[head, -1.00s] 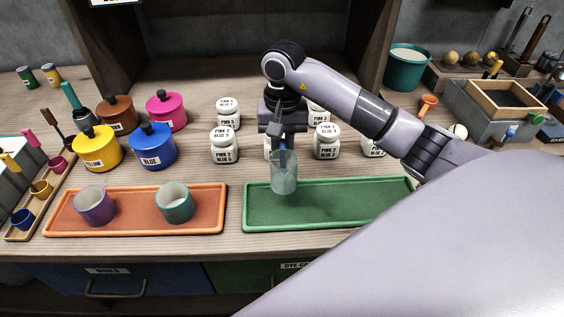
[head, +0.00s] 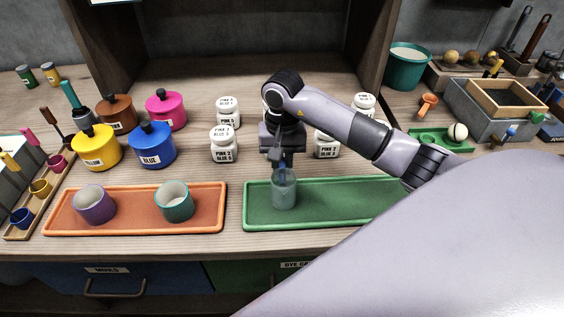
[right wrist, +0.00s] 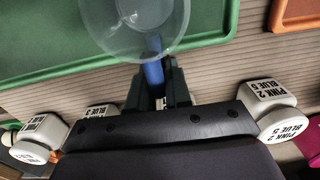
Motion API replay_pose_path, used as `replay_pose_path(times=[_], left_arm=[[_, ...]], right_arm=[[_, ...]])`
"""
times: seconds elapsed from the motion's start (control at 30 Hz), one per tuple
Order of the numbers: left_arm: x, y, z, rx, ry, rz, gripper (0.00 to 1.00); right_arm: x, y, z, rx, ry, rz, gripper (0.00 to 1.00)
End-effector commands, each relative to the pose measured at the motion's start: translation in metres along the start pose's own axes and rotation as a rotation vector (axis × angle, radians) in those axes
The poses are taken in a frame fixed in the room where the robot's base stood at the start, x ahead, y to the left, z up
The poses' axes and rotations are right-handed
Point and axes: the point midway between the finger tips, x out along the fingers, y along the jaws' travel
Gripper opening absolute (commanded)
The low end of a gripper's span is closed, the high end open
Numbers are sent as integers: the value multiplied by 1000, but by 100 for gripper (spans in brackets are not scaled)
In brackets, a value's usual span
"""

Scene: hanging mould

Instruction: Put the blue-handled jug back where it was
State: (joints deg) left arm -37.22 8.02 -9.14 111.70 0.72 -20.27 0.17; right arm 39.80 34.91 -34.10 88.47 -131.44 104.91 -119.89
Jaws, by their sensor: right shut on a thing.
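The clear jug (head: 284,190) is upright at the left part of the green tray (head: 350,200). I cannot tell whether its base touches the tray. My right gripper (head: 280,158) is behind the jug and shut on its blue handle (right wrist: 153,74), which shows between the fingers in the right wrist view. The jug's round clear body (right wrist: 130,25) is at the top of that view, over the green tray (right wrist: 40,45). The handle is mostly hidden by the gripper in the head view. My left gripper is not in view.
An orange tray (head: 135,228) to the left holds a purple cup (head: 95,206) and a teal cup (head: 174,203). Several white labelled jars, such as one (head: 223,146), stand behind my right gripper. A blue pot (head: 152,147) stands behind the orange tray. The green tray's right part is free.

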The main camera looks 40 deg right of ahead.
Motion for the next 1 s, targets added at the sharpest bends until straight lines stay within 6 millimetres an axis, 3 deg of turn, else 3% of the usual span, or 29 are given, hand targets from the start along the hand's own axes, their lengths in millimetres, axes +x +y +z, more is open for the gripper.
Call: replay_pose_path(times=[0.1, 0.13, 0.2, 0.67, 0.77, 1.0], left_arm=[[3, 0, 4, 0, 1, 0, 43], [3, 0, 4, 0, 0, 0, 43], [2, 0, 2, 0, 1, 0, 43], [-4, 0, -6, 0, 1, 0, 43], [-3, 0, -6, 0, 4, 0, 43], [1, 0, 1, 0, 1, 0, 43]], right_arm=[[4, 0, 0, 0, 1, -1, 0], [4, 0, 0, 0, 0, -1, 22], [3, 0, 0, 0, 0, -1, 44], [-6, 0, 0, 1, -1, -1, 44], [-19, 0, -2, 0, 7, -3, 44], [-73, 0, -2, 1, 6, -3, 44]])
